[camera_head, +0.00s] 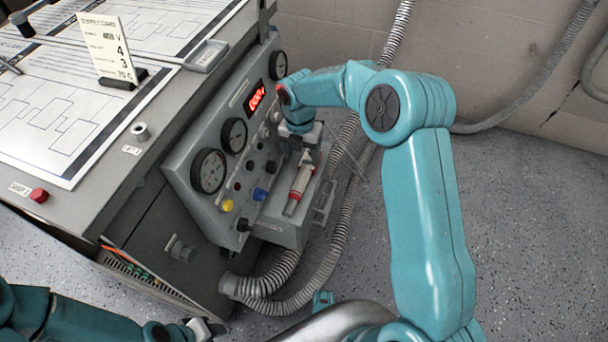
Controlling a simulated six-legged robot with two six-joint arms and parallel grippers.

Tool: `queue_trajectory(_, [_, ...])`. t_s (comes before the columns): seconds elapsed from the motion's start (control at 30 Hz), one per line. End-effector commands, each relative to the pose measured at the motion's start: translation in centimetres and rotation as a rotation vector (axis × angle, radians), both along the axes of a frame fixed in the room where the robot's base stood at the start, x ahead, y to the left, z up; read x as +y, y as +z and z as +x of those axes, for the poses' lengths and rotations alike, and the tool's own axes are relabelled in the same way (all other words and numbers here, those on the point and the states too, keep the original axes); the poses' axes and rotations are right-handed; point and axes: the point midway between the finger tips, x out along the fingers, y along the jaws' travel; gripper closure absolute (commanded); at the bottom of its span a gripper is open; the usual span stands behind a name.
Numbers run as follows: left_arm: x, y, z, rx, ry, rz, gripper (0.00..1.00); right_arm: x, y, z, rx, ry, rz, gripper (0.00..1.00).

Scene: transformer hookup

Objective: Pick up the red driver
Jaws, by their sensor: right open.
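The red driver (298,188), with red and pale bands, lies in a small grey tray (270,229) on the right side of the grey panel. My right arm reaches over from the right. Its gripper (307,150) points down at the far end of the driver, open. The picture is too small to show whether the fingers touch the driver or sit just above it. My left gripper (203,328) is low at the bottom edge, partly in view and away from the tray. I cannot make out its fingers.
The panel (222,140) carries gauges, a red display and coloured knobs close left of the tray. A wire rack (323,203) and ribbed hoses (345,215) stand close on the right. The bench (110,180) holds diagrams and a supply card (108,48).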

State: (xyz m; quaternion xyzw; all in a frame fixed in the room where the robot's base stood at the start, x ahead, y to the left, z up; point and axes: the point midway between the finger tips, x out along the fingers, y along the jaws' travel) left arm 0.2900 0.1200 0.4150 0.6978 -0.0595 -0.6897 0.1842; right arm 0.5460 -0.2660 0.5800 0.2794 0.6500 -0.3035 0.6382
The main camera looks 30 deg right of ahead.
Motion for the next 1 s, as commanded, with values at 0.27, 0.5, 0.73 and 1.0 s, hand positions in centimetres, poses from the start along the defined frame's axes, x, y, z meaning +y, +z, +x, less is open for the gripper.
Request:
queue_trajectory(0.27, [0.0,-1.0,0.0,0.0,0.0,0.0,0.66,-0.1,-3.1,0.0,-0.001,0.0,0.0,0.33])
queue_trajectory(0.5, [0.0,-2.9,0.0,0.0,0.0,0.0,0.66,-0.2,-6.5,0.1,0.001,-0.001,0.0,0.33])
queue_trajectory(0.73, [0.0,-3.3,0.0,-0.001,0.001,0.0,0.66,-0.3,-8.2,0.2,-0.001,-0.002,0.0,0.33])
queue_trajectory(1.0, [0.0,-3.2,0.0,-0.001,0.001,0.0,0.66,-0.3,-8.1,0.2,-0.001,-0.002,0.0,0.79])
